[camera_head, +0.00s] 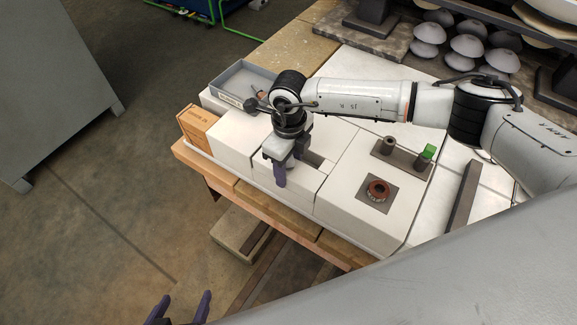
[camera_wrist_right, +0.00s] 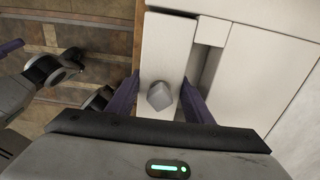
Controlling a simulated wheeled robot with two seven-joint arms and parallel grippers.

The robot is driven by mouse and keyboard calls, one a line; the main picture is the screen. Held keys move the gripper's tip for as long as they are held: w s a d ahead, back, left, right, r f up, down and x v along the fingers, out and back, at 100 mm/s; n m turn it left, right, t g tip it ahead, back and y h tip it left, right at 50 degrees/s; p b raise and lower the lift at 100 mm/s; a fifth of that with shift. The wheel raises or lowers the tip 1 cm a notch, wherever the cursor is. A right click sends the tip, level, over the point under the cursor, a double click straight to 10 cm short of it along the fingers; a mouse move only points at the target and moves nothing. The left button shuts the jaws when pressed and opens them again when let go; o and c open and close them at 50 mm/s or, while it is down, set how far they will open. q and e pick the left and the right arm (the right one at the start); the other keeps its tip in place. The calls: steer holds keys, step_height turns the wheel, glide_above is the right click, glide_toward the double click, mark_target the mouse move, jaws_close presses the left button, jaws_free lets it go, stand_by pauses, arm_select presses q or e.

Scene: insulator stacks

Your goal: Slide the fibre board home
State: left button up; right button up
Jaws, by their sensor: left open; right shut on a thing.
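The fibre board (camera_wrist_right: 168,42) is a white strip with a grey knob (camera_wrist_right: 161,97) on top, seen in the right wrist view. My right gripper (camera_wrist_right: 161,80) is shut on it, one purple finger along each side, with the knob between them. In the head view my right gripper (camera_head: 283,172) points down over the front of the white blocks and hides much of the board. A narrow rectangular recess (camera_head: 316,160) lies beside the board; it also shows in the wrist view (camera_wrist_right: 211,30). My left gripper (camera_head: 184,308) is open and empty, low beyond the bench's front edge.
White blocks cover the wooden bench (camera_head: 210,178). A brown ring (camera_head: 378,189) and a bracket with a green piece (camera_head: 425,152) stand to the right. Insulator stacks (camera_head: 467,48) are at the back.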

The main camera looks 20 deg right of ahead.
steer(key=o, duration=1.2)
steer(key=shift+w+d, duration=0.15)
steer(key=shift+r, duration=0.1)
step_height(320, 180, up, 10)
steer(key=shift+r+b, duration=0.1)
steer(key=shift+b, duration=0.3)
